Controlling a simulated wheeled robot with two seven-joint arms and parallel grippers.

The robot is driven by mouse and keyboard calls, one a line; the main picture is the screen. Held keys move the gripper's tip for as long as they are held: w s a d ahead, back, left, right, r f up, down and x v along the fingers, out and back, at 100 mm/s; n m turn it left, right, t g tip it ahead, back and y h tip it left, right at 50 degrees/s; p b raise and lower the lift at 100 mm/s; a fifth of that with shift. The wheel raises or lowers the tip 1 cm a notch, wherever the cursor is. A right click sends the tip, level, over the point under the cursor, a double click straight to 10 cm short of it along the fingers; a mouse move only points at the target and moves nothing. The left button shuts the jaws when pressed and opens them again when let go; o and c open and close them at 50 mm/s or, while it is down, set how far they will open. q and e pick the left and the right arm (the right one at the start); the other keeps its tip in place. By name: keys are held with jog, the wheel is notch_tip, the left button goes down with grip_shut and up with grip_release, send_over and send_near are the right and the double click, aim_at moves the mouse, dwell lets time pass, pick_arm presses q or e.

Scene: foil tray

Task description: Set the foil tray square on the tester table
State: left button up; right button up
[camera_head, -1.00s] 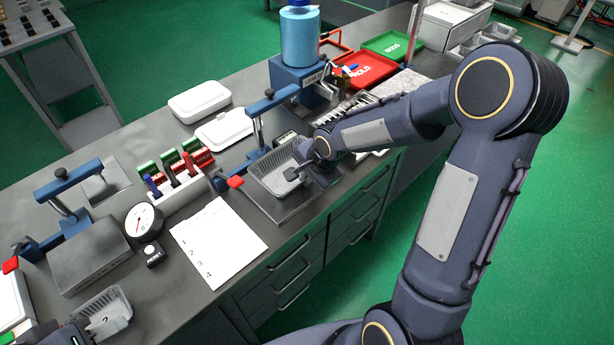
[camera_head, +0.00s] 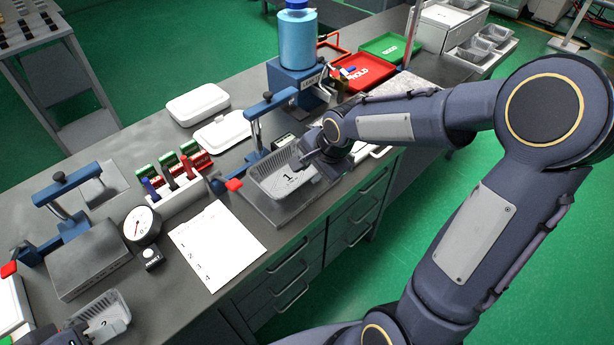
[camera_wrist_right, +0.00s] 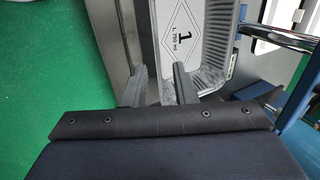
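The grey foil tray (camera_head: 268,190) marked 1 stands on the metal tester table (camera_head: 258,204) under a blue arm. Its sides look roughly in line with the plate, but I cannot tell if it is exactly square. My right gripper (camera_head: 305,163) is at the tray's right end. A second tray (camera_head: 122,299), marked 2, is at lower left. My left gripper (camera_head: 80,333) is beside it, mostly cut off, its fingers unclear.
A blue tester arm (camera_head: 258,128) with a red lever (camera_head: 234,185) stands close left of the tray. A dial gauge (camera_head: 141,225), a numbered sheet (camera_head: 217,246) and a stamp rack (camera_head: 182,190) are further left. White lidded boxes (camera_head: 198,103) lie behind.

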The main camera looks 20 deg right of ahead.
jog(key=s+r+n, duration=0.5)
jog(key=s+r, duration=0.3)
jog(key=s, duration=0.4)
jog(key=s+a+f+n+t+y, duration=0.1)
jog(key=s+a+n+y, duration=0.1)
jog(key=s+n, duration=0.5)
jog(key=s+a, duration=0.1)
jog(key=s, duration=0.2)
jog(key=shift+a+n, duration=0.15)
jog(key=shift+n, duration=0.15)
